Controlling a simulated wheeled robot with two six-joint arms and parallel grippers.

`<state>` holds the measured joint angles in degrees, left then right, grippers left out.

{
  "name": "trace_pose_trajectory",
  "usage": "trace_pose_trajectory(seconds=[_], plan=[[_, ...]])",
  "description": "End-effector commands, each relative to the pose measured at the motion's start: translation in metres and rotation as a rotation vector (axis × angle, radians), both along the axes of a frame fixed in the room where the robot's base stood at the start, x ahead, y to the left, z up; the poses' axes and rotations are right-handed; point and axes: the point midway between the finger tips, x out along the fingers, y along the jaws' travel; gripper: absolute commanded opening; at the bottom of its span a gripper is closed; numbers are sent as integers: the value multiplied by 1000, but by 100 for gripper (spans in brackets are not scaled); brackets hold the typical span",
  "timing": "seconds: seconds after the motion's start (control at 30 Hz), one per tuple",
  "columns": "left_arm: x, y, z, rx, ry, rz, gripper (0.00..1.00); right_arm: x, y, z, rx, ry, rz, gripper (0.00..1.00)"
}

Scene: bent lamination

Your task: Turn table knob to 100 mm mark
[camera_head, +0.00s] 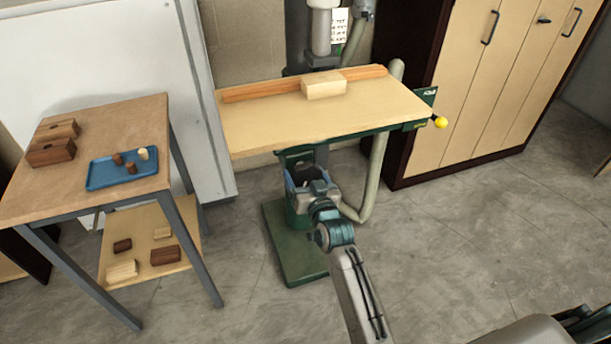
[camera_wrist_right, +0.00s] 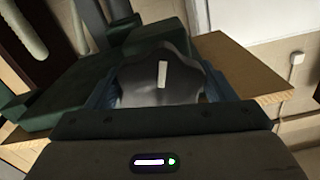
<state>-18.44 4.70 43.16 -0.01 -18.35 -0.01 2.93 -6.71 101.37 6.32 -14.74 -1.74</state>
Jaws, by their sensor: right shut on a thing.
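The table knob (camera_wrist_right: 160,82) is dark grey and lobed, with a white pointer line on its face. In the wrist view the line stands nearly upright. My right gripper (camera_head: 311,180) is shut on the knob below the front of the wooden machine table (camera_head: 300,122), with a finger on each side of it. In the head view the gripper mostly hides the knob. The table is level, on a green machine with a column and foot. I see no readable 100 mm mark. My left gripper is not in view.
A pale block (camera_head: 324,85) sits against an orange fence (camera_head: 255,92) on the machine table. A yellow-ended lever (camera_head: 440,122) sticks out at its right. A side table (camera_head: 110,115) with a blue tray (camera_head: 105,180) stands left. Cabinets (camera_head: 480,90) stand right.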

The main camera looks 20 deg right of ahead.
Motion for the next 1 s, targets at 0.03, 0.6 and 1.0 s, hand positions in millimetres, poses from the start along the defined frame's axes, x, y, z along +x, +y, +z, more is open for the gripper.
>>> trace_pose_trajectory(seconds=[0.03,0.6,1.0], plan=[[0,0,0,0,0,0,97,1,0,2,-1,-5,-1,54],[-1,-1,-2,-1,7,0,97,-12,-1,0,-2,-3,-1,97],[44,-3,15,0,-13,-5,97,-87,-3,-1,0,-3,-2,97]])
